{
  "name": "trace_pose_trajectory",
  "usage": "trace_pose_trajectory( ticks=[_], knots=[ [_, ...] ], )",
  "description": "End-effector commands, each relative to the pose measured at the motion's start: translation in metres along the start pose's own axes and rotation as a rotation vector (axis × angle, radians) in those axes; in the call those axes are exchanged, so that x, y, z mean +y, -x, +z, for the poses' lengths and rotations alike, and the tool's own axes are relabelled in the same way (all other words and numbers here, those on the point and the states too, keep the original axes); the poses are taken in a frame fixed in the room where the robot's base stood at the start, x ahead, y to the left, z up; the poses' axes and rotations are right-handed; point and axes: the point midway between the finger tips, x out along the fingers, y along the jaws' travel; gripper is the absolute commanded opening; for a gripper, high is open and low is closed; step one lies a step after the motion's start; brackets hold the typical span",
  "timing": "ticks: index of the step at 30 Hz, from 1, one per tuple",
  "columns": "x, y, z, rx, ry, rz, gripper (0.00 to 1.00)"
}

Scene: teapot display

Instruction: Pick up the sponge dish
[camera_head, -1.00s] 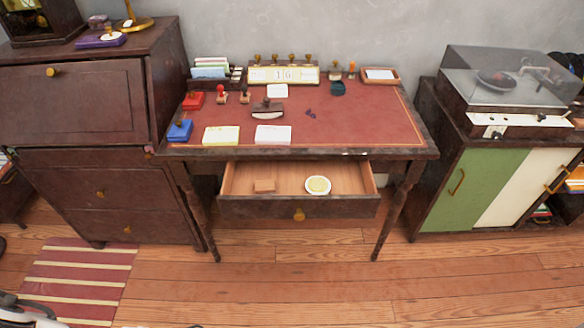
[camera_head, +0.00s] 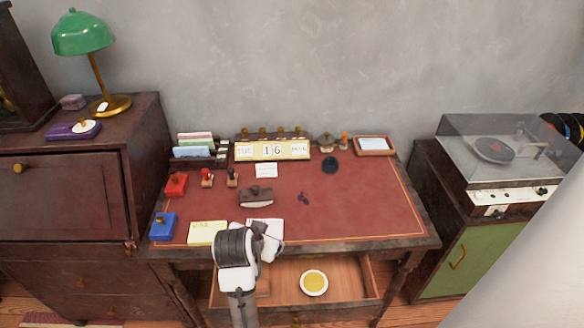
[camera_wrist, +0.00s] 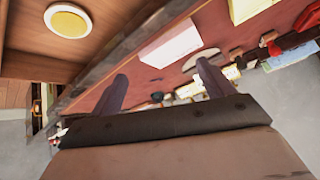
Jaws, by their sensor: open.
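The sponge dish (camera_head: 314,282), a small round white dish with a yellow sponge in it, sits in the open drawer (camera_head: 352,281) of the desk. It also shows at the top left of the wrist view (camera_wrist: 68,20). My gripper (camera_wrist: 163,84) is open and empty, its two dark fingers apart in the wrist view. In the head view my arm reaches over the desk's front edge and the drawer's left part, left of the dish and apart from it. The fingers are hard to make out there.
The red desk top (camera_head: 350,205) holds a yellow pad (camera_head: 207,233), a white pad, a brown blotter (camera_head: 257,196), stamps and a calendar (camera_head: 272,150). A cabinet with a green lamp (camera_head: 82,35) stands left. A record player (camera_head: 495,150) stands right. The drawer's right part is clear.

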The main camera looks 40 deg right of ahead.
Motion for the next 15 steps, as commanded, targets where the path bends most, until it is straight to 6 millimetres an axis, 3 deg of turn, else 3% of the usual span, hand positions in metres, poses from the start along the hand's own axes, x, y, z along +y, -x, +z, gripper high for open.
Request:
trace_pose_trajectory(
  ticks=[1,3,6,9,15],
  knots=[
    [0.037,-0.003,0.006,-0.071,-0.064,0.095,0.8],
    [0.074,-0.005,0.019,-0.153,-0.138,0.194,0.8],
    [0.105,-0.004,0.032,-0.225,-0.206,0.28,0.8],
    [0.119,-0.006,0.04,-0.255,-0.235,0.315,0.8],
    [0.124,-0.023,0.047,-0.258,-0.237,0.317,0.8]
  ],
)
